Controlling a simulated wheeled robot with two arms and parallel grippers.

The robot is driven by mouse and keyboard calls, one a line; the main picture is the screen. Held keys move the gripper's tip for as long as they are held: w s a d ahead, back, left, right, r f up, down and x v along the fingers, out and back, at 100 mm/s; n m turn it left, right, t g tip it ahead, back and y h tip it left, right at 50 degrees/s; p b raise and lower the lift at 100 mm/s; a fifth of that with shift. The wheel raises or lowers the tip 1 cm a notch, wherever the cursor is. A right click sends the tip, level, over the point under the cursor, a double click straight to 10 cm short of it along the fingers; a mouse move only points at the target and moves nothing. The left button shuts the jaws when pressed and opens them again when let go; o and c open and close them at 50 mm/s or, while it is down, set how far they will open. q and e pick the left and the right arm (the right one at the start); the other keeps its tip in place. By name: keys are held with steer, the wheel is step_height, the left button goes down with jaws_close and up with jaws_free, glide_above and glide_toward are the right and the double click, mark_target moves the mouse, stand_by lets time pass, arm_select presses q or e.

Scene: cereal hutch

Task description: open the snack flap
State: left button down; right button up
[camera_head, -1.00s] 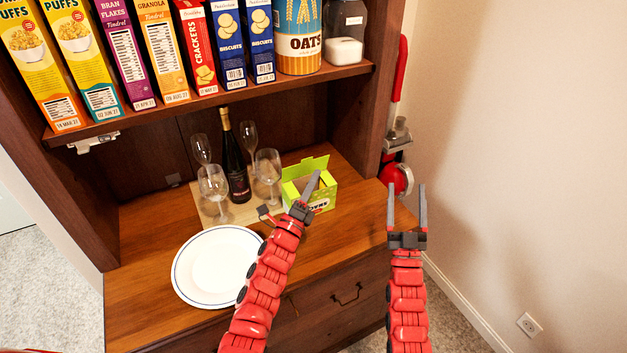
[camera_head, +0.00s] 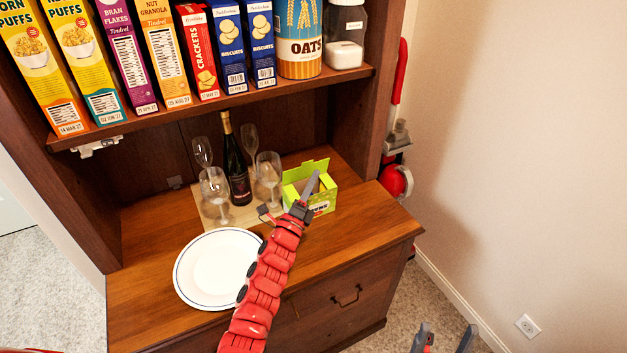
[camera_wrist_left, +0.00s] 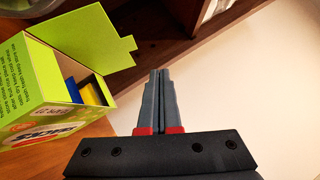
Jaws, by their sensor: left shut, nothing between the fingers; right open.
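The green snack box (camera_head: 322,200) stands on the hutch counter, to the right of the wine glasses. Its flap (camera_head: 316,166) stands up at the back, so the top is open. In the left wrist view the box (camera_wrist_left: 50,105) is at the left, with its notched flap (camera_wrist_left: 98,40) raised and blue and yellow contents (camera_wrist_left: 90,94) showing inside. My left gripper (camera_head: 313,182) is shut and empty, in front of the box in the head view; its closed fingers (camera_wrist_left: 158,75) are right of the box in the wrist view. My right gripper (camera_head: 446,335) is open and empty at the bottom edge.
A dark bottle (camera_head: 236,165) and several glasses (camera_head: 214,187) stand on a board left of the box. A white plate (camera_head: 215,268) lies at the front left of the counter. Cereal boxes (camera_head: 125,55) line the shelf above. Counter right of the box is clear.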

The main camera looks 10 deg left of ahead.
arm_select(q)
steer(key=shift+r, duration=0.15)
steer(key=n+p, duration=0.1)
steer(key=w+r+g+p, duration=0.1)
steer(key=p, duration=0.1)
steer(key=a+n+y+p, duration=0.1)
steer(key=shift+w+r+n+p, duration=0.25)
steer(key=shift+r+n+p, duration=0.05)
steer(key=shift+p, duration=0.05)
stand_by(1.5)
